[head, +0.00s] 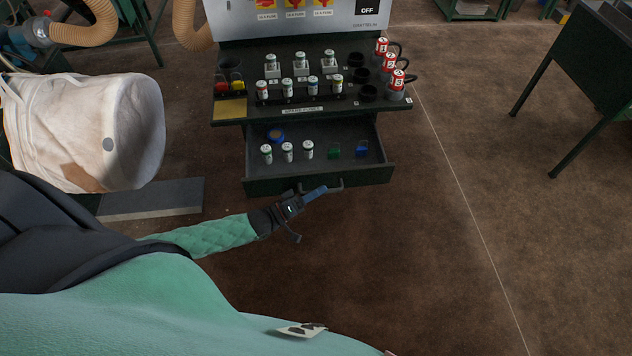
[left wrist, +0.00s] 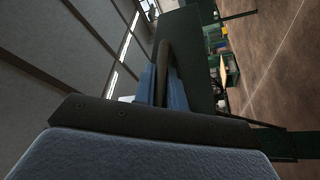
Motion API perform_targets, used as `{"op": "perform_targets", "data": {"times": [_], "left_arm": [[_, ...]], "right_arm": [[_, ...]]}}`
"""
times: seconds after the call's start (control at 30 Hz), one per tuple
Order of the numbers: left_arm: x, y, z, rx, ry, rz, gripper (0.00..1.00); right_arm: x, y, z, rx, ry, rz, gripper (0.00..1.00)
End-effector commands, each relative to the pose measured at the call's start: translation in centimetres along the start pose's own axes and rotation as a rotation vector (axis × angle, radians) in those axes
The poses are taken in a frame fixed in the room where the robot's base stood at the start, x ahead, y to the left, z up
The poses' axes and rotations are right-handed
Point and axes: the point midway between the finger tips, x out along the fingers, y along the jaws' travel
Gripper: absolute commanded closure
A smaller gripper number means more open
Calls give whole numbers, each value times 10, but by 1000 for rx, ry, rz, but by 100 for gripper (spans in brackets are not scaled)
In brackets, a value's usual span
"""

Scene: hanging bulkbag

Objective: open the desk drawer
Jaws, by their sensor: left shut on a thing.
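The desk drawer (head: 318,178) is dark green and stands pulled out from under the desk top in the head view. Its inside shows, with several small white cylinders, a blue round thing and small green and blue pieces in it. My left gripper (head: 316,192) is at the front of the drawer, shut on its handle (head: 336,186). In the left wrist view the blue fingers (left wrist: 150,84) close around the dark handle bar (left wrist: 167,65), close to the green drawer front (left wrist: 190,50). My right gripper is in neither view.
The desk top (head: 230,108) above the drawer holds several fuses, black cups and red-labelled cylinders. A white bulk bag (head: 125,135) hangs at the left, above a grey slab (head: 165,198). The floor in front and to the right is clear up to a green table (head: 590,60).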

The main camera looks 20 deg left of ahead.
Motion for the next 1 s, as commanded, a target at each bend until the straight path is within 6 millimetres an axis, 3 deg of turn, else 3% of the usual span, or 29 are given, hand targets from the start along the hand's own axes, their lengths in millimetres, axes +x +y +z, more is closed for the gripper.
{"op": "perform_targets", "data": {"times": [0.4, 0.43, 0.53, 0.83, 1.0], "left_arm": [[-1, 1, 2, -1, 0, -1, 100], [-1, 1, 2, -1, 0, -1, 83], [-1, 1, 2, 0, 0, -1, 66], [-2, 1, 2, 0, 0, 0, 66], [-14, -1, 4, -1, -1, -2, 66]], "right_arm": [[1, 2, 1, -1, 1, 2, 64], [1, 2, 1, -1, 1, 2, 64], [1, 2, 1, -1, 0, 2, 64], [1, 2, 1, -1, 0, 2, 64], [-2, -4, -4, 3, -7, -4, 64]]}}
